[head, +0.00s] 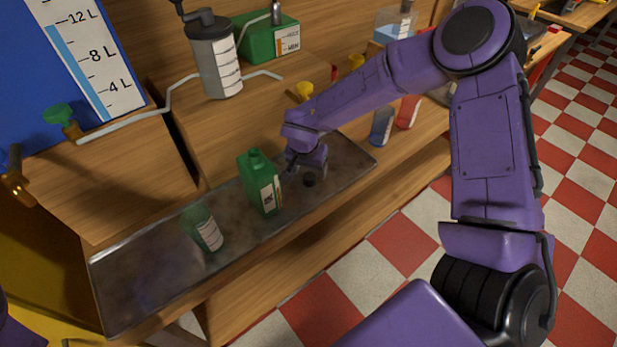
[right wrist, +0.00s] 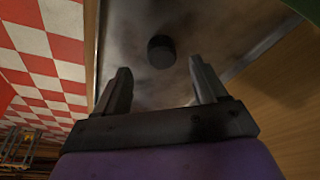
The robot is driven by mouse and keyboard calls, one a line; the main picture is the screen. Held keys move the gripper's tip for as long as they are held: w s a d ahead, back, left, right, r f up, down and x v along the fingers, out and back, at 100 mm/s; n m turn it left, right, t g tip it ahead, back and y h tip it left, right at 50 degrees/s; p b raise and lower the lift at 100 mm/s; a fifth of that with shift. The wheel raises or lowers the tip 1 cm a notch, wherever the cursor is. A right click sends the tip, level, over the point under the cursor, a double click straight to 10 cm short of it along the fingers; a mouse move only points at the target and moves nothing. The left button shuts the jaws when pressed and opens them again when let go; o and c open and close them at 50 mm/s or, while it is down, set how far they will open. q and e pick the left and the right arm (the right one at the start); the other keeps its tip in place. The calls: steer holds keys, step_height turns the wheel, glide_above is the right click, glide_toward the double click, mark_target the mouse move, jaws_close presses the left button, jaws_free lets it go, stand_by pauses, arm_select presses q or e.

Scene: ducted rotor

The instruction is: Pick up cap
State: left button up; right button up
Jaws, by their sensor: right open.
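The cap (head: 309,181) is a small dark round piece lying on the grey metal tray (head: 130,277), to the right of the green bottle (head: 262,184). My right gripper (head: 307,165) is above and just behind the cap in the head view. In the right wrist view the cap (right wrist: 161,51) lies beyond the fingertips and between their lines. The two fingers of my right gripper (right wrist: 160,82) are apart with nothing between them. My left gripper does not show in the head view.
A grey pump canister (head: 215,58) and a green container (head: 262,38) stand on the shelf behind. Blue (head: 382,126) and red (head: 407,112) bottles stand to the right of the tray. The green bottle stands close to my right gripper. The tray's left part is clear.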

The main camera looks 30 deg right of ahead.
mark_target(309, 176)
steer(key=x, duration=0.4)
steer(key=shift+w+a, duration=0.1)
steer(key=shift+a, duration=0.05)
steer(key=c, duration=1.1)
steer(key=shift+r, duration=0.15)
